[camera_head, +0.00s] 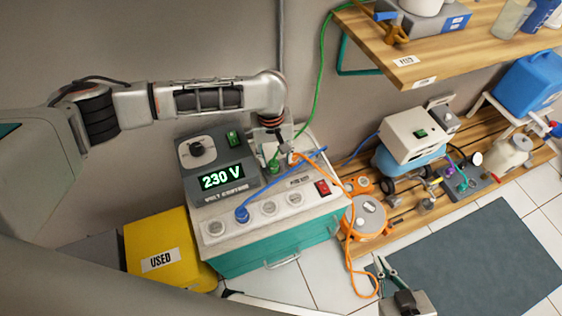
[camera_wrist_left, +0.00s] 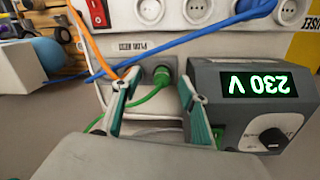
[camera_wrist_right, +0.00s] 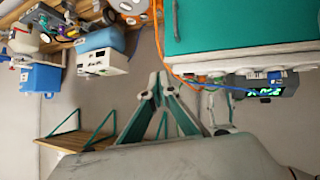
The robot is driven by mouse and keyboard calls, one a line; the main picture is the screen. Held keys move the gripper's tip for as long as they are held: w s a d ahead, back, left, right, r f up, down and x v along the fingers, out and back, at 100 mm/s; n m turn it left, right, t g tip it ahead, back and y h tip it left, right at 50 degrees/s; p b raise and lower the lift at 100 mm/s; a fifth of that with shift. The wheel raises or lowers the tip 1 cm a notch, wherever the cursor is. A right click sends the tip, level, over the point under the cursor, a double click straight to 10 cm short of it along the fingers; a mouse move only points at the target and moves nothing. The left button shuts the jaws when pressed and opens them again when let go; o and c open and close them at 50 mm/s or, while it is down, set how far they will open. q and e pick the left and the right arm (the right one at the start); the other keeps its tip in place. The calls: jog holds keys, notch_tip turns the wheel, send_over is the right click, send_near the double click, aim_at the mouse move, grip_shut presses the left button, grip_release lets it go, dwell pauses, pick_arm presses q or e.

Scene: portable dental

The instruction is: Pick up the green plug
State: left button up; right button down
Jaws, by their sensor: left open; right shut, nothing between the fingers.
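The green plug (camera_head: 273,165) sits at the back of the grey and white voltage unit (camera_head: 300,205), beside the 230 V display box. In the left wrist view the green plug (camera_wrist_left: 162,78) is in a socket, with its green cable running down to the left. My left gripper (camera_wrist_left: 157,80) is open, one finger on each side of the plug; I cannot tell whether they touch it. In the head view the left gripper (camera_head: 281,146) partly hides the plug area. My right gripper (camera_wrist_right: 163,76) is shut and empty, and shows at the bottom right of the head view (camera_head: 383,264).
A blue plug (camera_head: 242,214) is in a front socket, its cable crossing the unit's top. An orange cable (camera_head: 335,170) passes close to the left gripper. A yellow USED bin (camera_head: 170,280) stands at left. A wooden shelf (camera_head: 440,65) overhangs at upper right.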

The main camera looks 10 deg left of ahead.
aim_at(273, 162)
pick_arm(q)
jog(key=shift+w+a+r+y, duration=0.2)
jog(key=shift+w+a+y, duration=0.1)
jog(key=shift+w+a, duration=0.45)
jog(key=shift+s+a+f+b, duration=0.1)
jog(key=shift+f+b, duration=0.25)
jog(key=shift+f, duration=0.05)
notch_tip(273, 162, down, 3)
jog(key=shift+r+b, duration=0.2)
jog(key=shift+b, duration=0.45)
jog(key=f+b, duration=0.2)
jog(key=f, duration=0.1)
jog(key=shift+d+f, duration=0.2)
jog(key=shift+f, duration=0.1)
jog(key=shift+w+f+b, duration=0.3)
jog(key=shift+w+b, duration=0.05)
jog(key=shift+b, duration=0.05)
jog(key=shift+r, duration=0.1)
jog(key=c, duration=1.2)
pick_arm(e)
jog(key=shift+w+a+r+t+y, duration=0.1)
jog(key=shift+w+a+t+y, duration=0.05)
jog(key=shift+a, duration=0.55)
jog(key=shift+w+a+t+y, duration=0.15)
jog(key=shift+a, duration=0.5)
